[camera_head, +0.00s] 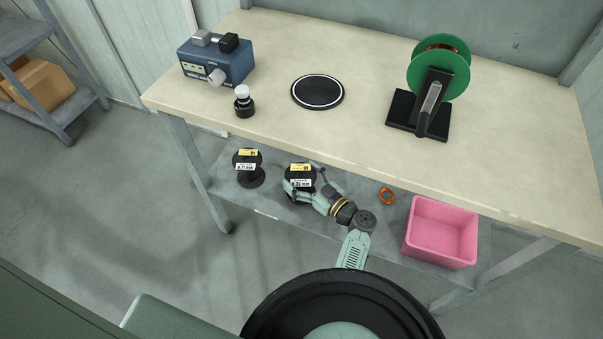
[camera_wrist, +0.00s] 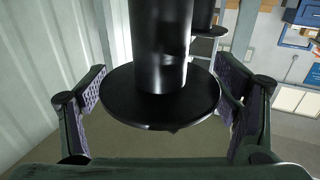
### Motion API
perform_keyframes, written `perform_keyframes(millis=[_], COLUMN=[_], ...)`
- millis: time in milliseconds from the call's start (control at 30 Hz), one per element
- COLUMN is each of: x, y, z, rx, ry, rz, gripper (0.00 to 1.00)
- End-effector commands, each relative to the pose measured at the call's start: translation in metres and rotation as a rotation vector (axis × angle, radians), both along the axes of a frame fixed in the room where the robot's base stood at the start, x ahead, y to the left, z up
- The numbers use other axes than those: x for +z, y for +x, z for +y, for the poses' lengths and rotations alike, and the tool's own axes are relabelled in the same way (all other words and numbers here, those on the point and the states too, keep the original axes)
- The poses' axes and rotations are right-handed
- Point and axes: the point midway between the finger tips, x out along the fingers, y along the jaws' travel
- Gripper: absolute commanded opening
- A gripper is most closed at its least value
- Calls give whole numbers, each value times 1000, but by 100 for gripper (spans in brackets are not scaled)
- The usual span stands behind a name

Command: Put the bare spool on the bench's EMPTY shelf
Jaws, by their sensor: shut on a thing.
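In the head view my gripper (camera_head: 301,190) is at the lower shelf (camera_head: 330,228) under the bench, shut on a black spool (camera_head: 301,171) with a yellow and white label that seems to read 0.35 mm. The wrist view shows the black flange and bare-looking dark core of the spool (camera_wrist: 162,50) between the two fingers (camera_wrist: 160,98). The spool looks upright. Whether it touches the shelf I cannot tell. A second black spool (camera_head: 250,177), its label seeming to read 0.71 mm, stands to its left. A small pale mark (camera_head: 266,214) on the shelf's front edge is unreadable.
A pink bin (camera_head: 441,232) and a small copper ring (camera_head: 387,197) sit on the shelf to the right. The bench top (camera_head: 270,130) above carries a blue device (camera_head: 216,62), a dark bottle (camera_head: 244,104), a round black pad (camera_head: 317,91) and a green reel on a stand (camera_head: 438,68).

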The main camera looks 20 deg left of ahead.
Motion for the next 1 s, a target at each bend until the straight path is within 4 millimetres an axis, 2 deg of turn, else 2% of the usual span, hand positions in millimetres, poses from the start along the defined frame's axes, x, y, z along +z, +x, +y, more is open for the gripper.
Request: perform_keyframes(millis=[1000], x=[-10], y=[0], z=[0], rx=[0], ry=[0], rz=[-1], gripper=[50])
